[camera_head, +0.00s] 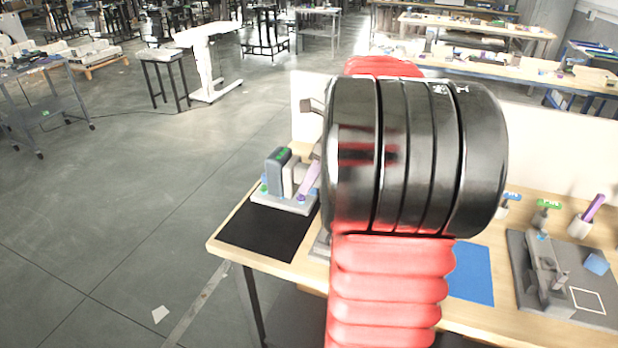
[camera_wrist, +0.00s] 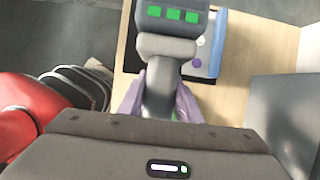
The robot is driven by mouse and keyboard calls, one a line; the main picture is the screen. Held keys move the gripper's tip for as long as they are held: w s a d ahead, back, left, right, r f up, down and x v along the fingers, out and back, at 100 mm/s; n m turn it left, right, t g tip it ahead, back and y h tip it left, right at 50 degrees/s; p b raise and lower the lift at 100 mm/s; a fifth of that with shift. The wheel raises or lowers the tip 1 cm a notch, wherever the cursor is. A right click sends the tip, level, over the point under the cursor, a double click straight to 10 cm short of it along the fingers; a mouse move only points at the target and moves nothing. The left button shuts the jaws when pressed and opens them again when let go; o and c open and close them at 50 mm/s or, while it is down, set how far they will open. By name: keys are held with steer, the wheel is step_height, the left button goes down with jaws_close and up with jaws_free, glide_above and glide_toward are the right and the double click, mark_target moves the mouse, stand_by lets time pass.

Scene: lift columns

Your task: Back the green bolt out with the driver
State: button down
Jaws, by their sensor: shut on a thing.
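The driver is a dark grey block-headed tool with green marks on its head (camera_wrist: 172,20) and a grey handle. Its head also shows in the head view (camera_head: 276,172), above a pale grey base plate (camera_head: 284,203) at the table's left end. My gripper (camera_wrist: 158,98) has purple fingers on both sides of the handle and is shut on it. One purple finger shows in the head view beside the tool. I cannot make out the green bolt for certain; small green and blue spots show by the driver head, and a green bit shows below the handle in the wrist view.
My red and black arm hides the middle of the wooden table. A black mat (camera_head: 262,232) lies at the left and a blue mat (camera_head: 472,275) right of the arm. A grey fixture (camera_head: 548,275), a blue cube (camera_head: 597,263) and a cup with a purple rod (camera_head: 583,224) stand right.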

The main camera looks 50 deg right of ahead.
steer(key=shift+f, duration=2.9)
steer(key=shift+w+f, duration=0.1)
steer(key=shift+f, duration=0.4)
stand_by(0.9)
steer(key=shift+r, duration=0.25)
stand_by(2.0)
steer(key=shift+r, duration=0.2)
steer(key=shift+r, duration=2.55)
